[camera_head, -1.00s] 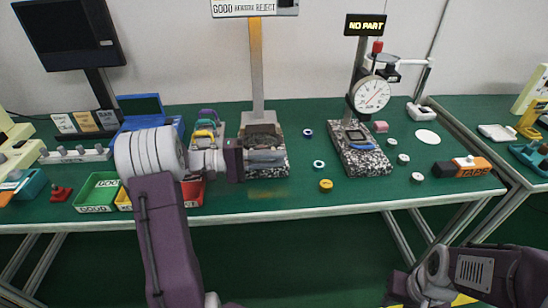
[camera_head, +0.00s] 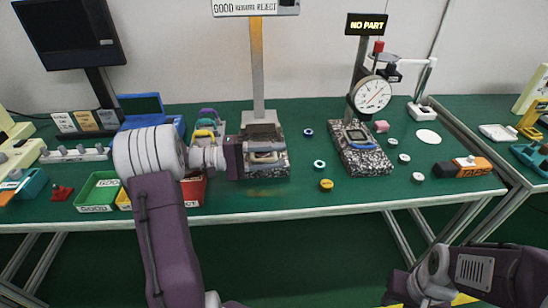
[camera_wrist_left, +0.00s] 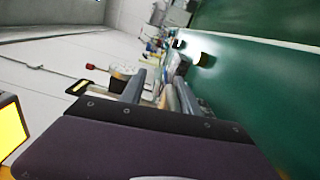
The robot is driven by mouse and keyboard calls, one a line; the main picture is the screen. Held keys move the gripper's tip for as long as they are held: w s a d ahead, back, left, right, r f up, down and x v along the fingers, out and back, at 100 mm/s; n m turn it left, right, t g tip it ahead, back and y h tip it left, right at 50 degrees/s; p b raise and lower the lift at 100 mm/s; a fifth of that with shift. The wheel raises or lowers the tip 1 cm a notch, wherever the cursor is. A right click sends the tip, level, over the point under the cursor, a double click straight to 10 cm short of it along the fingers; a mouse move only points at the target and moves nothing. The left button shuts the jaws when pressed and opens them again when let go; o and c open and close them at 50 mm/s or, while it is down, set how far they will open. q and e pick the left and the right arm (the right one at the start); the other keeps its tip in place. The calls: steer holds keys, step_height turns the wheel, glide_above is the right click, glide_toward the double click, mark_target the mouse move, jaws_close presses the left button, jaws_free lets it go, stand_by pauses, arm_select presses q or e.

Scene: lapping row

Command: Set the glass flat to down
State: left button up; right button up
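My left gripper (camera_head: 266,153) is in front of the post of the GOOD/REWORK/REJECT stand, over its speckled stone base (camera_head: 280,170). Its two fingers are apart, with a gap between them. In the left wrist view the fingers (camera_wrist_left: 160,93) also stand apart, with small blurred shapes beyond them. I cannot make out the glass flat clearly; the gripper covers much of the stand's base. Of my right arm only links show at the lower right, and its fingertips are not seen.
A dial gauge (camera_head: 372,94) on a stone base stands right of the stand, under a NO PART sign (camera_head: 366,24). Small rings and discs lie between and beside them, including a yellow one (camera_head: 326,185). Green (camera_head: 97,207) and red (camera_head: 190,203) bins sit at the front left.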

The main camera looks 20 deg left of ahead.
arm_select(q)
steer(key=r, duration=0.2)
steer(key=r+p, duration=0.1)
steer(key=shift+d+r, duration=0.3)
steer(key=shift+r, duration=0.05)
steer(key=s+d+r+p, duration=0.1)
steer(key=d+r+p, duration=0.1)
steer(key=d+r, duration=0.4)
steer(key=d, duration=0.5)
steer(key=shift+s, duration=0.35)
steer(key=shift+c, duration=0.3)
